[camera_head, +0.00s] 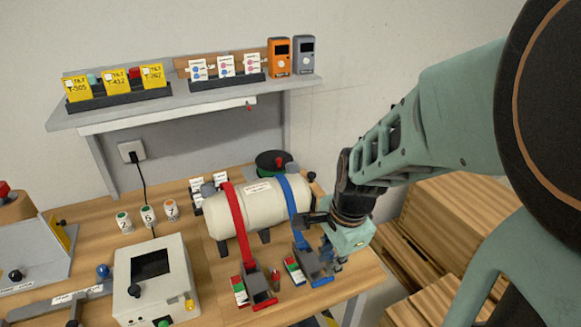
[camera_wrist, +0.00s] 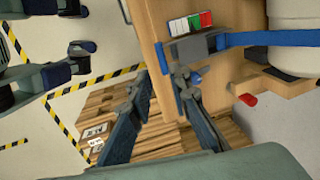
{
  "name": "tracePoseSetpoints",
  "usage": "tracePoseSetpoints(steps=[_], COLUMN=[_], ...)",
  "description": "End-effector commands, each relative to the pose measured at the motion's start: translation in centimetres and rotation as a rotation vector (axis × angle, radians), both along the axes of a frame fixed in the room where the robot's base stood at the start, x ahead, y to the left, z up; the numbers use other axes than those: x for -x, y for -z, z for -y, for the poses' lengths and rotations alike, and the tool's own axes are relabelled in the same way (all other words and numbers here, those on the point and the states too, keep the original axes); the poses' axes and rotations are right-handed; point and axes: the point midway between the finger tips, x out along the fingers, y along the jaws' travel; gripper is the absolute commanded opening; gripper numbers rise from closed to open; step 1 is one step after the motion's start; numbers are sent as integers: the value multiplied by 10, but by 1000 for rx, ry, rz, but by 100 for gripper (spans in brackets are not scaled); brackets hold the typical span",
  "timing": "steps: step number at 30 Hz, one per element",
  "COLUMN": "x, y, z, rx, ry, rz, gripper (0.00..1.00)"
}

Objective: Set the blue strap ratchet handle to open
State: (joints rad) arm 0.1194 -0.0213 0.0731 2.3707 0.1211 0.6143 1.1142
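The blue strap (camera_head: 290,205) runs over the right end of a cream tank (camera_head: 265,205) and down to its grey ratchet (camera_head: 305,262) near the table's front edge. The strap (camera_wrist: 270,38) and ratchet (camera_wrist: 195,48) also show in the wrist view, with a blue end piece on the ratchet's left. I cannot tell the handle's angle. My gripper (camera_head: 335,264) is just right of the ratchet. In the wrist view my gripper (camera_wrist: 161,78) has its fingers apart, with nothing visibly held. Its tips appear just below the ratchet there; contact is unclear.
A red strap (camera_head: 235,225) with its own ratchet (camera_head: 258,285) lies to the left. A grey box with a screen (camera_head: 152,264) stands farther left. A shelf (camera_head: 180,103) is above. Wooden crates (camera_head: 465,225) stand on the floor at right.

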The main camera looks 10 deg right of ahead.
Motion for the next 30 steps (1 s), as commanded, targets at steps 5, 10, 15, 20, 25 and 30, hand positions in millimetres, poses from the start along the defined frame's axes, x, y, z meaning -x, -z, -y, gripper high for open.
tracePoseSetpoints(steps=[5, 10, 15, 20, 25, 30], x=[-5, -9, -14, -17, -19, -19], y=[28, 52, 75, 89, 92, 92], z=[-1, -3, -4, -5, -6, -6], rx=[-1, -1, -2, -2, -2, -2], ry=[1, 2, 3, 4, 4, 4], rz=[0, 2, 0, 3, 3, 3], gripper=[18, 18, 18, 18, 18, 18])
